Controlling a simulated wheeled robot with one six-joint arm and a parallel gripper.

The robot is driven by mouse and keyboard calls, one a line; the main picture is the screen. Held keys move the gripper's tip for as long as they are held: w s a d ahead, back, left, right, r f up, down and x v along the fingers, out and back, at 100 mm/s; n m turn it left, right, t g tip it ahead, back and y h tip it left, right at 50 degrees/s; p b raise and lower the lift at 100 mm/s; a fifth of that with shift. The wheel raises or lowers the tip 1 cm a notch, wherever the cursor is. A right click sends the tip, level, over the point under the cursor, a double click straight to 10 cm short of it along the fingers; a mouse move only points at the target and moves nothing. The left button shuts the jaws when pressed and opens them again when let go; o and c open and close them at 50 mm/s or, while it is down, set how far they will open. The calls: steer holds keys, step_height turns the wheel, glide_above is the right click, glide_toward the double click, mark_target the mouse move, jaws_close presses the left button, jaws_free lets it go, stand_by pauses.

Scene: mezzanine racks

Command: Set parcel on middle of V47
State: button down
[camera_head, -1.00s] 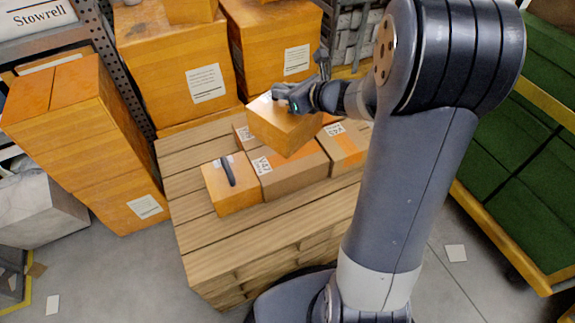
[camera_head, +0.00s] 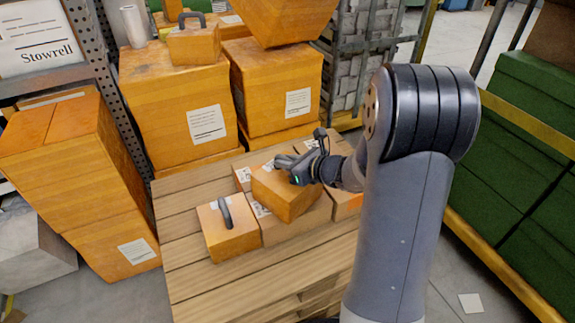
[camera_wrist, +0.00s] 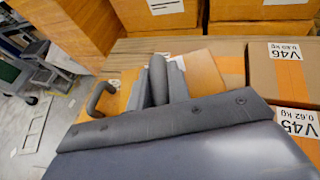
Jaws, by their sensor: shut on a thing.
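My gripper (camera_head: 292,168) is shut on the handle of an orange-brown parcel (camera_head: 283,195) above the pallet. In the wrist view the fingers (camera_wrist: 158,85) close around a dark grey handle, with the parcel's top (camera_wrist: 206,70) around it. In the head view the parcel overlaps a wider carton (camera_head: 300,230), which carries a label partly covered now; it appeared to read V47 earlier. I cannot tell whether the parcel touches that carton. The wrist view shows cartons labelled V46 (camera_wrist: 262,80) and V45 (camera_wrist: 298,122).
A small box with a dark handle (camera_head: 228,240) stands left of the wider carton. The wooden pallet (camera_head: 185,240) has bare slats at left and front. Large cartons (camera_head: 180,105) stack behind, others (camera_head: 75,150) at left. Green crates (camera_head: 530,150) stand at right.

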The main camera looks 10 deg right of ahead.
steer(key=shift+r, duration=0.1)
steer(key=shift+f, duration=0.25)
steer(key=c, duration=1.3)
jaws_free()
steer(key=shift+r, duration=0.2)
steer(key=shift+s+d+r, duration=0.2)
steer(key=p+v, duration=0.3)
steer(key=v, duration=0.8)
steer(key=shift+s+d, duration=0.1)
steer(key=shift+s, duration=0.05)
